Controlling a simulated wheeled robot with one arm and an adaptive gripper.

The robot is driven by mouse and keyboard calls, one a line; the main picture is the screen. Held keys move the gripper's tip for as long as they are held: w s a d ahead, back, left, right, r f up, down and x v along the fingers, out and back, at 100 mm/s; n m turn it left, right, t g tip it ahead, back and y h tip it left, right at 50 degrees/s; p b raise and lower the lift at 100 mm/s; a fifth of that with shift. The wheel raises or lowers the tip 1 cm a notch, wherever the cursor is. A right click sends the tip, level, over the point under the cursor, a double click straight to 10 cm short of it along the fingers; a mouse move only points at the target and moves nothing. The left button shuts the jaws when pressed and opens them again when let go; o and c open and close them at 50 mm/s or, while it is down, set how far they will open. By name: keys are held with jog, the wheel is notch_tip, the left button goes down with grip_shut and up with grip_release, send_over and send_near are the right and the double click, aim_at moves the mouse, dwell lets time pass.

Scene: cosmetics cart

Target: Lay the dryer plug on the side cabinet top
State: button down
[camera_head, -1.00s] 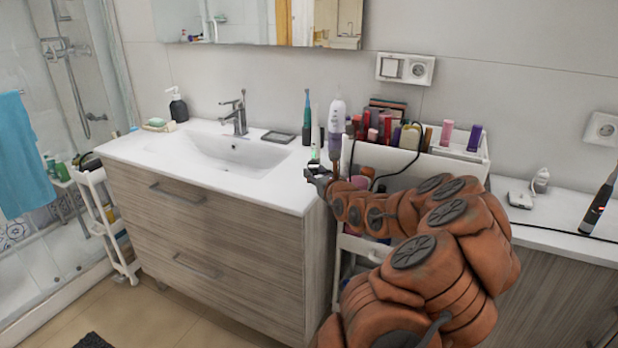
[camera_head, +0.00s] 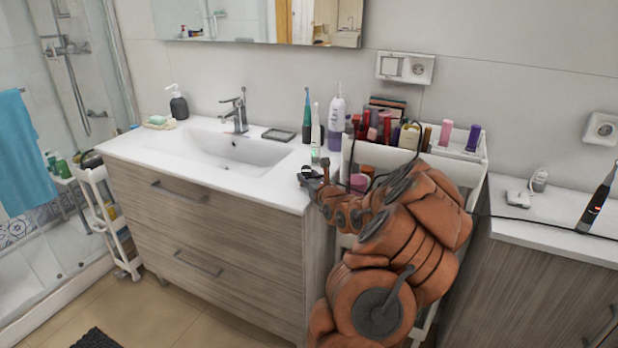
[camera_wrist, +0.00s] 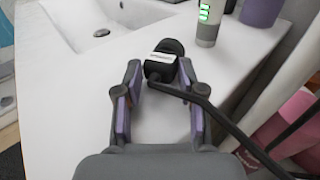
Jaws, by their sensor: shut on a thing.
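My gripper (camera_head: 314,178) is over the right end of the washbasin counter (camera_head: 262,183). In the wrist view my gripper (camera_wrist: 160,75) is shut on the black dryer plug (camera_wrist: 164,60), which has a white label. The plug is at the fingertips, just over the white counter; I cannot tell whether it touches. Its black cord (camera_wrist: 228,128) trails away to the lower right. The side cabinet top (camera_head: 515,211) is white and stands at the right, away from my gripper. The dryer itself is not clearly visible.
The cosmetics cart (camera_head: 474,168), full of bottles and tubes, stands between counter and side cabinet. A green-lit device (camera_wrist: 208,22) stands just beyond the plug.

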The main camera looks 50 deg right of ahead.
jog(key=shift+f, duration=0.15)
jog(key=c, duration=0.6)
grip_release()
jog(key=shift+c, duration=0.2)
jog(key=shift+s+r, duration=0.2)
jog(key=b+v, duration=0.2)
jog(key=v, duration=0.9)
jog(key=shift+s+a, duration=0.25)
jog(key=shift+s, duration=0.05)
